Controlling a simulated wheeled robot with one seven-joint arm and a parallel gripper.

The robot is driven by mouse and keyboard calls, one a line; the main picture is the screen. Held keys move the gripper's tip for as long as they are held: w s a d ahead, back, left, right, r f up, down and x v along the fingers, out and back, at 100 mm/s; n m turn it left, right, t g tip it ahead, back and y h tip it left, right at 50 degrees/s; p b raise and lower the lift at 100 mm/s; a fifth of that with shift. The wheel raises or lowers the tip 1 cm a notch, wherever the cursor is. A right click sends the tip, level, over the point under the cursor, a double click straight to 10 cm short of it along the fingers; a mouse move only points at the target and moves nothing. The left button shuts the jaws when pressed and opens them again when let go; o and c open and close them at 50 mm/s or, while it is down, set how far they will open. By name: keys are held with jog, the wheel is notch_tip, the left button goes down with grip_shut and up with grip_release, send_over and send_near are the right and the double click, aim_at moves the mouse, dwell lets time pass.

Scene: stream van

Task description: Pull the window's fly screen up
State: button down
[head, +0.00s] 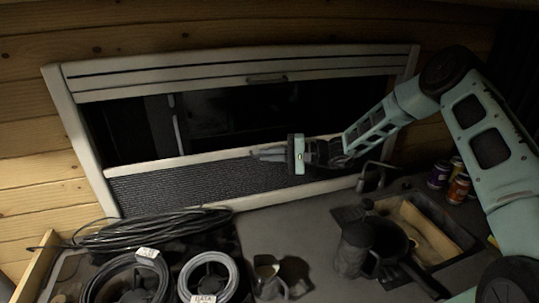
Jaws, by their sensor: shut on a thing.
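The window's white frame (83,157) is set in the wooden wall. The dark ribbed fly screen (190,188) covers the lower part of the opening. Its pale top bar (185,160) runs across the window, a little below the middle and slightly tilted in view. My gripper (256,154) reaches in from the right and is shut on this top bar, right of its middle. The exact contact of the fingertips is small and dim. Above the bar the opening is dark and uncovered. A white slatted blind cassette (230,68) with a small handle (267,79) spans the top.
A coil of black cable (150,228) and cable reels (208,282) lie at the front left of the counter (310,225). A small metal jug (267,275), a dark pan (388,238), a wooden-bottomed tray (425,232) and several cans (458,188) stand further right.

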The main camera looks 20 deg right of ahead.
notch_tip(320, 180, up, 14)
jog(key=shift+f, duration=0.1)
jog(key=c, duration=1.5)
grip_release()
jog(key=b+v, duration=0.6)
jog(key=v, duration=1.1)
jog(key=shift+s+d, duration=0.15)
jog(key=shift+d, duration=0.1)
